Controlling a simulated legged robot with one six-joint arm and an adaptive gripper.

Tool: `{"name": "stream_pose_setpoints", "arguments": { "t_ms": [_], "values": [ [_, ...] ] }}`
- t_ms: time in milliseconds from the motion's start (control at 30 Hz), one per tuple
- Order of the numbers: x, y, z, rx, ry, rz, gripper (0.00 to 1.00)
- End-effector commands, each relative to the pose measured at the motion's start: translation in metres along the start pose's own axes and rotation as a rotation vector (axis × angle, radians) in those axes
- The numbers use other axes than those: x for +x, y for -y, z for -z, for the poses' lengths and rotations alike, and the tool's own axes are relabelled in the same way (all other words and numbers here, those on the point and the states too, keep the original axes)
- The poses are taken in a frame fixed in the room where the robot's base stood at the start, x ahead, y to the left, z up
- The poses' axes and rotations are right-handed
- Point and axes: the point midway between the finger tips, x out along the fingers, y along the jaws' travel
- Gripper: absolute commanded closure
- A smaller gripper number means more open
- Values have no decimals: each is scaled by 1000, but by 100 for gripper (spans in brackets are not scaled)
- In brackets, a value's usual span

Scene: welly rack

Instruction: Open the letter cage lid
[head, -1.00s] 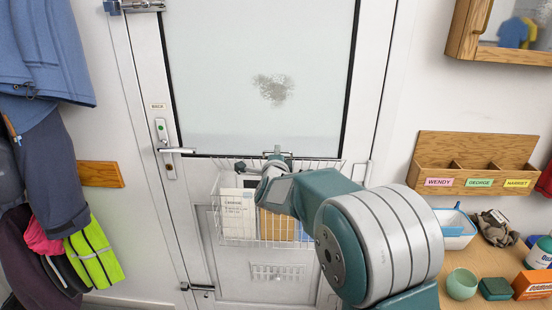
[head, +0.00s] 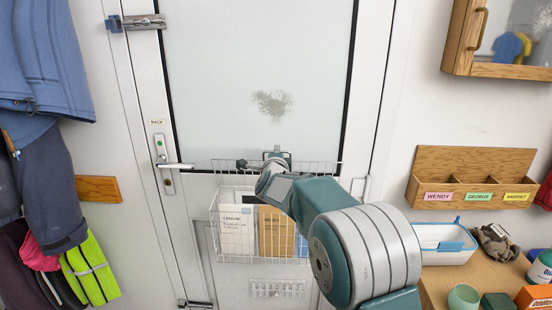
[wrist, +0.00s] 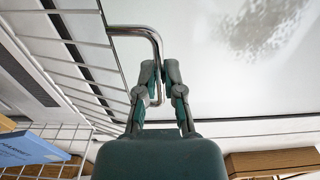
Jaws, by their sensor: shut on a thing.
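The letter cage (head: 228,258) is a white wire basket on the door, holding a white letter (head: 237,230) and a brown envelope (head: 272,228). Its wire lid (head: 318,168) shows as a thin strip above the cage rim, apparently raised at the front. In the wrist view the lid's wires (wrist: 75,68) run along the left. A bent chrome handle (wrist: 135,31) sticks out from its edge. My gripper (wrist: 160,75) is shut on this handle. In the head view my gripper (head: 276,157) is at the lid, its fingertips partly hidden.
The door's frosted glass (head: 260,60) is close behind the lid. A lever handle (head: 176,166) is to the left. Coats (head: 45,190) hang at the far left.

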Motion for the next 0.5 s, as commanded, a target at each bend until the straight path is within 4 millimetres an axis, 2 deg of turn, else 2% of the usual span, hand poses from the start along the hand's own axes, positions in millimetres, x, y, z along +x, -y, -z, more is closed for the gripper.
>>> {"name": "stream_pose_setpoints", "arguments": {
  "t_ms": [200,500],
  "values": [
    [6,1,0,-1,-1,0,100],
    [26,5,-2,-1,0,-1,100]
  ]
}}
